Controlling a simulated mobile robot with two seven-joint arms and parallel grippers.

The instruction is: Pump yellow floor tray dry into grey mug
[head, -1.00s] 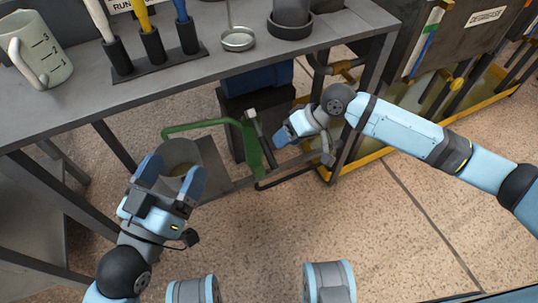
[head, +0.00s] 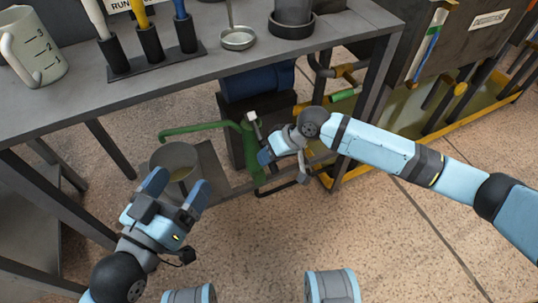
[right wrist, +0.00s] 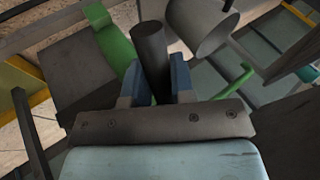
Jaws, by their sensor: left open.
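The green pump (head: 250,150) stands on the floor under the bench, its spout reaching left over the round grey mug (head: 173,155). A grey vessel, likely this mug, shows in the right wrist view (right wrist: 198,25). My left gripper (head: 177,185) is open just in front of the mug, fingers pointing at it, apparently not around it. My right gripper (head: 267,157) is at the pump's lever. In the right wrist view its blue fingers lie either side of the dark handle (right wrist: 152,55); whether they press on it is unclear. The yellow floor tray (head: 345,176) holds murky liquid at right.
The bench (head: 80,100) overhangs the pump and carries a pale marked jug (head: 36,50), a tool holder (head: 152,60) and a small dish (head: 237,39). Bench legs flank the mug and the pump. The speckled floor in front is clear.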

